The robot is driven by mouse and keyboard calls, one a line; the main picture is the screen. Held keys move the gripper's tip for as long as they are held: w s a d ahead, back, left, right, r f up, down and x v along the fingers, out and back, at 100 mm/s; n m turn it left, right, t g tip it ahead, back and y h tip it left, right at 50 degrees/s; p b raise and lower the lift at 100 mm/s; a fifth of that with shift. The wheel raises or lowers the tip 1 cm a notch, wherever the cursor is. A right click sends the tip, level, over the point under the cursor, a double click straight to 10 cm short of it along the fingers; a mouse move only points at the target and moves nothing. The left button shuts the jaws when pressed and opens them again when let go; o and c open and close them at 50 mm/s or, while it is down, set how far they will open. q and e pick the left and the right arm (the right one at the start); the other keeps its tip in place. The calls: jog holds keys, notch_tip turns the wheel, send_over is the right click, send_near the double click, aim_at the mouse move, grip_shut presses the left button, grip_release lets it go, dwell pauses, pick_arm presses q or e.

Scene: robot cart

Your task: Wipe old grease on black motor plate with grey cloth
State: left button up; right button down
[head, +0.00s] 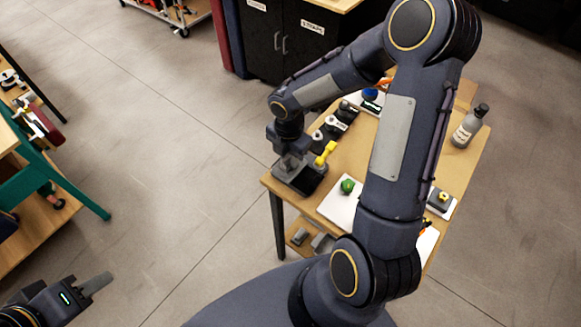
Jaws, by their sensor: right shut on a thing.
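The black motor plate (314,185) lies at the near left corner of the wooden table, with a yellow part standing at its right side. My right gripper (290,160) points down over the plate and is shut on the grey cloth (284,168), which is bunched and mostly hidden by the fingers. The cloth seems to be at the plate's top, but contact is hard to tell. Any grease is too small or hidden to make out. My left gripper (95,284) is at the lower left, away from the table; its finger gap does not show clearly.
The table (349,150) also holds black parts (335,125), a white board with a green item (347,186), and a grey bottle (469,126) at the far right. My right arm hides much of the table. Open floor lies left of it.

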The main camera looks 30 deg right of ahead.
jog(key=shift+w+a, duration=0.2)
jog(key=shift+w, duration=0.25)
jog(key=shift+w+a, duration=0.2)
jog(key=shift+w, duration=0.25)
jog(key=shift+s, duration=0.1)
jog(key=shift+s+d, duration=0.3)
jog(key=shift+s, duration=0.35)
jog(key=shift+s+d, duration=0.3)
jog(key=shift+s, duration=0.4)
jog(key=shift+s+d, duration=0.3)
jog(key=shift+s, duration=0.35)
jog(key=shift+r+p, duration=0.85)
jog(key=shift+p, duration=0.05)
jog(key=shift+f, duration=0.1)
